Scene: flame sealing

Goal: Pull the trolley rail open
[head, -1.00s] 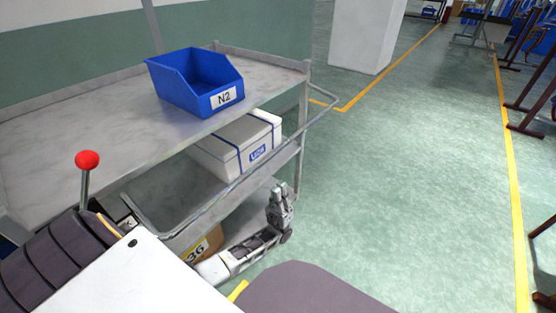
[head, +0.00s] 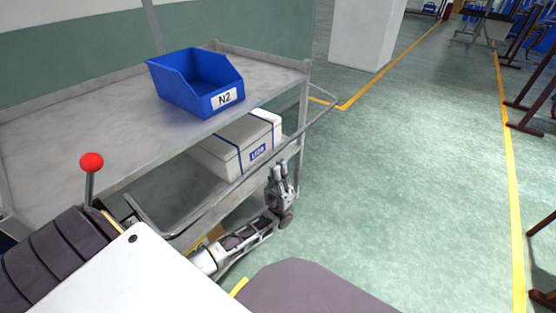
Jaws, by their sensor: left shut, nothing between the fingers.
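The grey metal trolley (head: 90,119) stands at the left with flat shelves. Its thin metal rail (head: 239,183) runs along the near side and bends back toward the trolley at both ends. My left gripper (head: 278,166) is shut and empty. It points upward just below and to the right of the rail's middle stretch, in front of the lower shelves. I cannot tell whether its fingertips touch the rail. My right gripper is not in view.
A blue bin (head: 197,85) marked N2 stands on the top shelf. A white box (head: 236,146) with blue straps sits on the shelf below. A cardboard box is mostly hidden behind my left arm. The green floor (head: 420,180) to the right is clear.

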